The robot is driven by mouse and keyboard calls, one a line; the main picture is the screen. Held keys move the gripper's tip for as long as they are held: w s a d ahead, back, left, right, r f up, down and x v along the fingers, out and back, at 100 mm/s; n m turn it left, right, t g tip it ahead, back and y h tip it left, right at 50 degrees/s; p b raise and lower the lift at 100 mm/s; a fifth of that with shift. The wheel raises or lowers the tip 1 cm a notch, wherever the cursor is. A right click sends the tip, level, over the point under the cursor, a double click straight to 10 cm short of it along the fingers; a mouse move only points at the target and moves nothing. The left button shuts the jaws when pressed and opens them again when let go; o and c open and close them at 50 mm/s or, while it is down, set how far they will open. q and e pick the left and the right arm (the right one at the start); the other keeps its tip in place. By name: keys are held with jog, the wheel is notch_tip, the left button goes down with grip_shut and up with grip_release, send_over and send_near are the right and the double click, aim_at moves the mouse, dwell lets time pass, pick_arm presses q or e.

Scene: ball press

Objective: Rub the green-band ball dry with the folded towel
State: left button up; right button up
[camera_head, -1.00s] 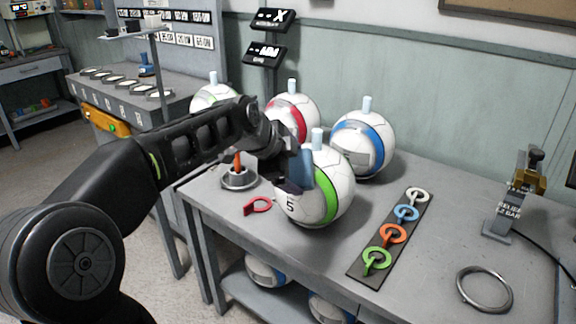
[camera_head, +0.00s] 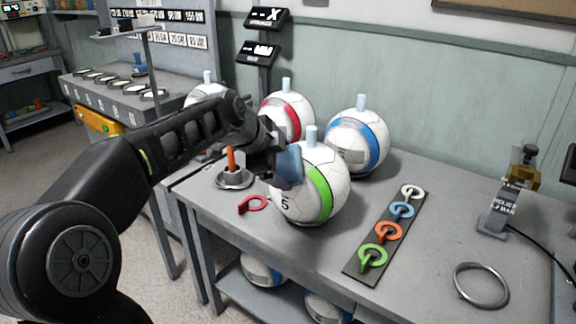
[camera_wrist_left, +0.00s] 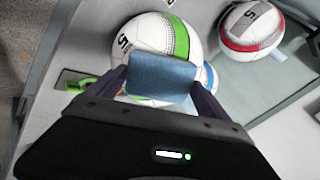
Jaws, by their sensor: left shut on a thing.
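The green-band ball (camera_head: 325,205) is white with a green band and a "5" and stands on the table. It also shows in the wrist view (camera_wrist_left: 147,32). My left gripper (camera_head: 279,166) is shut on the folded blue towel (camera_head: 290,162), at the ball's upper left side. In the wrist view the towel (camera_wrist_left: 162,78) is between the two fingers and covers part of the ball. I cannot tell whether towel and ball touch. My right gripper is not in view.
Red-band (camera_head: 289,112) and blue-band (camera_head: 361,141) balls stand behind. A dark strip with coloured rings (camera_head: 389,230) lies to the right, and a metal ring (camera_head: 481,286) beyond it. A red clip (camera_head: 252,205) and a cup-like stand (camera_head: 234,179) are at left.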

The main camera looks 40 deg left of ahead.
pick_arm(q)
jog(key=shift+a, duration=0.3)
jog(key=p+v, duration=0.1)
jog(key=v, duration=0.5)
dwell(0.6)
dwell(0.4)
